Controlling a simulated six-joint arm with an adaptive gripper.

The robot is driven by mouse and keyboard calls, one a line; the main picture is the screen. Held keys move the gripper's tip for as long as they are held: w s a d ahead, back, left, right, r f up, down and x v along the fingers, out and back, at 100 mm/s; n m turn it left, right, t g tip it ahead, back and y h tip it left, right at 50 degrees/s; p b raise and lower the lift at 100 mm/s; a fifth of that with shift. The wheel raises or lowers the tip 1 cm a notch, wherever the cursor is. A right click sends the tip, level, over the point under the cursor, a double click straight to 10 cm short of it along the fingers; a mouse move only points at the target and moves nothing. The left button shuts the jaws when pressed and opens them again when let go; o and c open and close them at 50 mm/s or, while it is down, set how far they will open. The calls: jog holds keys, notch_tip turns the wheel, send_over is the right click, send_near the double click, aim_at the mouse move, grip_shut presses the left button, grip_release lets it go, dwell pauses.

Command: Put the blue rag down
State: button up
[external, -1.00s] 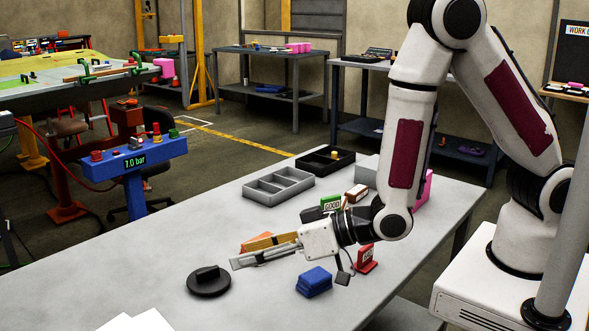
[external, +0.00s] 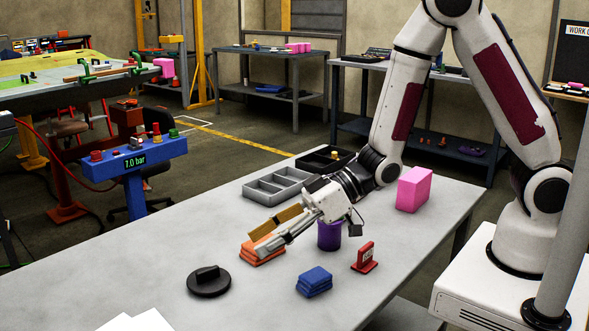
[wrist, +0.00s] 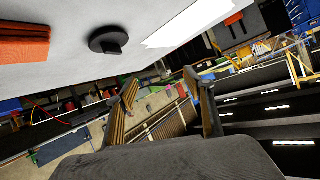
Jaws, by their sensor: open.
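The blue rag (external: 314,282) lies folded on the grey table in the external view, near the front edge. Nothing holds it. My gripper (external: 256,243) is open and empty, to the upper left of the blue rag and apart from it. Its fingers point left and down, in front of or over a folded orange rag (external: 262,257); I cannot tell the gap between them. In the wrist view my open fingers (wrist: 162,80) have nothing between them. The orange rag (wrist: 24,42) shows at that view's upper left. The blue rag is not seen there.
A black disc with a knob (external: 208,282) lies left of the blue rag. A red sign stand (external: 366,258) and purple container (external: 329,236) stand nearby. A grey divided tray (external: 277,184), black tray (external: 326,160) and pink block (external: 414,189) are farther back. The left tabletop is mostly clear.

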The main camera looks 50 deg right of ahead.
jog(key=s+d+f+n+g+h, duration=0.1)
jog(key=s+d+n+g, duration=0.15)
jog(key=d, duration=0.45)
jog(key=s+d+f+n+g+h, duration=0.1)
jog(key=d+n, duration=0.2)
jog(key=d, duration=0.3)
send_near(316, 275)
jog(key=shift+w+a+f+n+g, duration=0.25)
jog(key=shift+w+a+f+g, duration=0.2)
jog(key=shift+w+a+f, duration=0.45)
jog(key=shift+x, duration=1.3)
jog(key=shift+a, duration=0.15)
jog(key=shift+s+x, duration=0.2)
jog(key=shift+x, duration=0.65)
jog(key=shift+s+x, duration=0.15)
jog(key=shift+x, duration=1.55)
